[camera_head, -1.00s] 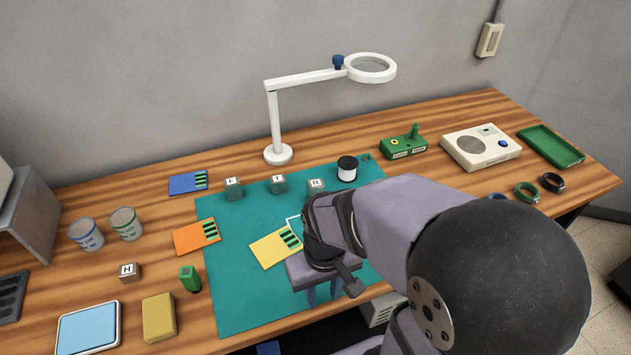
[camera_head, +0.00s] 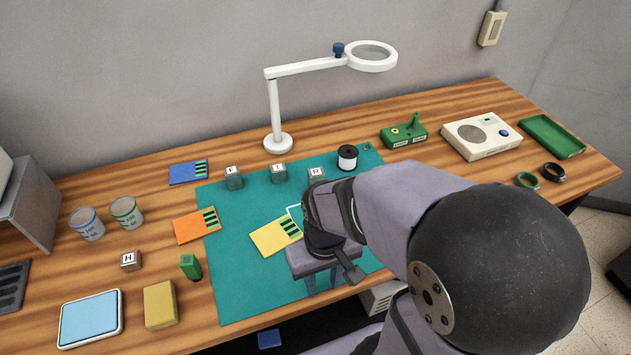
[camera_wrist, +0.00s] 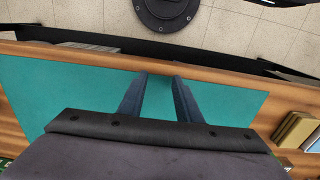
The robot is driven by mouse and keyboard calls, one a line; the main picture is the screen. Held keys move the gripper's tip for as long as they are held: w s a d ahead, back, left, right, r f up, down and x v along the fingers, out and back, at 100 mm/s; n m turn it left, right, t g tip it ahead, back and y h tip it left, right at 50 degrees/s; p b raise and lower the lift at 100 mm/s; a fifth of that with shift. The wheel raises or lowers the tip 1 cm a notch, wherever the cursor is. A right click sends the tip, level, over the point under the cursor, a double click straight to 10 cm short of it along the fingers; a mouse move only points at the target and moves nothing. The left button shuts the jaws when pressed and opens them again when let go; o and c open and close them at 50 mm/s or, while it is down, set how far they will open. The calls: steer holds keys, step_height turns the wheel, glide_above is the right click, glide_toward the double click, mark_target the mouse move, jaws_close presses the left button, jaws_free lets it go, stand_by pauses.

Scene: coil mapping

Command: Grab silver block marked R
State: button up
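The silver block marked R (camera_head: 316,174) stands on the far part of the teal mat (camera_head: 240,280), in the head view. Its lower part is close behind my arm's outline. My gripper (camera_head: 322,284) is over the near edge of the mat, well toward the front from the R block. Its two fingers point down with a gap between them, and nothing is held. In the wrist view my gripper (camera_wrist: 163,77) shows two spread fingers with only bare mat between them. The R block is not in the wrist view.
Two similar lettered blocks (camera_head: 234,178) (camera_head: 278,173) stand left of R. A white-and-black spool (camera_head: 347,158) stands right of it. A yellow card (camera_head: 272,238) lies beside my gripper. A magnifier lamp (camera_head: 278,142) stands behind the mat. Block H (camera_head: 131,260) is at left.

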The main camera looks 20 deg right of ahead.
mark_target(316, 173)
steer(key=o, duration=0.6)
steer(key=shift+c, duration=0.2)
